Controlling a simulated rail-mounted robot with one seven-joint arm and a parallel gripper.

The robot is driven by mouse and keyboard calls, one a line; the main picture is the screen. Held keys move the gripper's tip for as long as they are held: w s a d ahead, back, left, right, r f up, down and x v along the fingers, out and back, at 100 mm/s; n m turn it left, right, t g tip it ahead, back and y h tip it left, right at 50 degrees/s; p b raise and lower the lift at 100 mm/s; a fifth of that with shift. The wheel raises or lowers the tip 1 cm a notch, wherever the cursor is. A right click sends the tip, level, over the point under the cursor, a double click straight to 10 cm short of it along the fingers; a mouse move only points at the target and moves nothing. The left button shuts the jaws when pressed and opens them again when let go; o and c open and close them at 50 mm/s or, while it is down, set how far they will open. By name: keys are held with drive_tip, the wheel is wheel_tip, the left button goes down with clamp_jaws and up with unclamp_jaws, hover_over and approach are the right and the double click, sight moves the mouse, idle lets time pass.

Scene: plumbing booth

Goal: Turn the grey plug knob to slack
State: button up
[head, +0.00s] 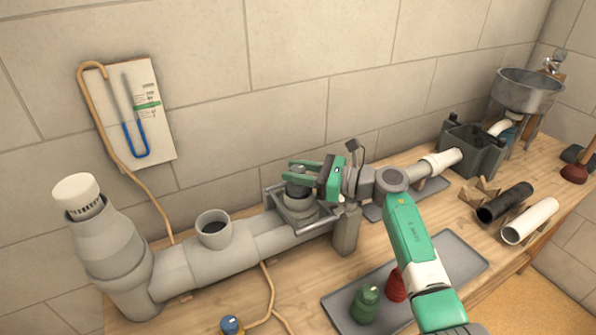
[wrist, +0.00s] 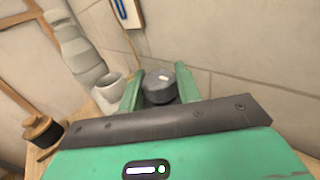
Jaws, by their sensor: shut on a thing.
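The grey plug knob (head: 296,174) sits on top of a round grey plug (head: 299,196) in a square-framed opening of the grey pipe. My gripper (head: 294,172) reaches in from the right, its green fingers shut on the knob. In the wrist view, the dark grey knob (wrist: 159,86) stands between the two green fingers of my gripper (wrist: 158,80), with its flat top facing up. The finger contact is partly hidden by the fingers and the gripper body.
An open pipe stub (head: 213,228) and a white-capped upright pipe (head: 77,192) stand to the left. A tray (head: 455,262) holds a green bottle (head: 366,304) and a red one (head: 397,284). A gauge board (head: 148,105) hangs on the wall close behind the pipe.

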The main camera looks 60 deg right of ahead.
idle(0.9)
drive_tip(key=o, duration=1)
drive_tip(key=shift+c, duration=0.2)
drive_tip(key=s+d+p, duration=0.1)
drive_tip(key=s+p, duration=0.1)
drive_tip(key=s, duration=0.5)
drive_tip(key=shift+s+d, duration=0.2)
drive_tip(key=shift+s, duration=0.1)
